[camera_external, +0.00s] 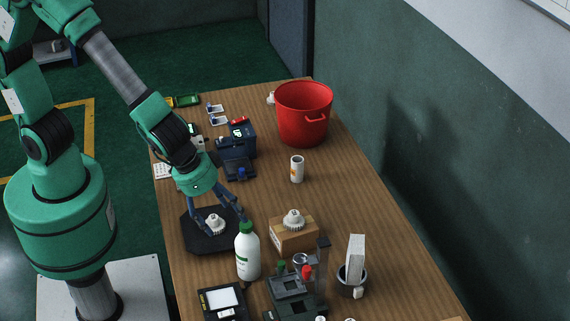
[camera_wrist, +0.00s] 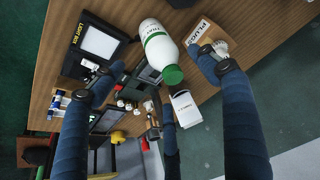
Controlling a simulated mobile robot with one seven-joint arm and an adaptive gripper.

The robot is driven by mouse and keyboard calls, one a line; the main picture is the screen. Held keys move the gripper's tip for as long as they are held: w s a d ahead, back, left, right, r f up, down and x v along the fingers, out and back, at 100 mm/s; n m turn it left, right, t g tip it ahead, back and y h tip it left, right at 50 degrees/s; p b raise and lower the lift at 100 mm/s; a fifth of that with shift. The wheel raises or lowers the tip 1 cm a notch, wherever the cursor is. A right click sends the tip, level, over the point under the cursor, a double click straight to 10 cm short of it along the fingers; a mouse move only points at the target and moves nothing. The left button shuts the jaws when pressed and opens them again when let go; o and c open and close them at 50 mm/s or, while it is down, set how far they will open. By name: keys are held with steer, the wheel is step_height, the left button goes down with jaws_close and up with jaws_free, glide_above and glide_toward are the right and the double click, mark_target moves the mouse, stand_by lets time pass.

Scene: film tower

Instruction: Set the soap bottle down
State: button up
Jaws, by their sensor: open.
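The soap bottle (camera_external: 247,256) is white with a green cap and a green-marked label. It stands upright on the wooden table near the front left edge. My gripper (camera_external: 222,213) is open, just behind and left of the bottle's cap, over a dark tray (camera_external: 198,240). In the wrist view the bottle (camera_wrist: 158,42) shows beyond the spread fingers of my gripper (camera_wrist: 160,72), its green cap towards me. No finger is closed around it. I cannot tell whether the right finger touches the cap.
A cardboard box (camera_external: 294,236) with a white part on top stands right of the bottle. A light box (camera_external: 222,303) and a dark device (camera_external: 292,297) are in front. The table's middle right is clear.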

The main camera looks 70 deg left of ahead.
steer(key=s+a+r+n, duration=0.1)
steer(key=a+r, duration=1.6)
steer(key=a, duration=0.2)
steer(key=s+a+r, duration=0.4)
steer(key=s+a, duration=0.2)
steer(key=s, duration=0.1)
steer(key=s+a+r+t, duration=0.1)
steer(key=s+a+r, duration=0.4)
steer(key=s+a, duration=0.2)
steer(key=shift+s+a+r+n+y, duration=0.3)
steer(key=shift+s+n, duration=0.1)
steer(key=shift+s, duration=0.1)
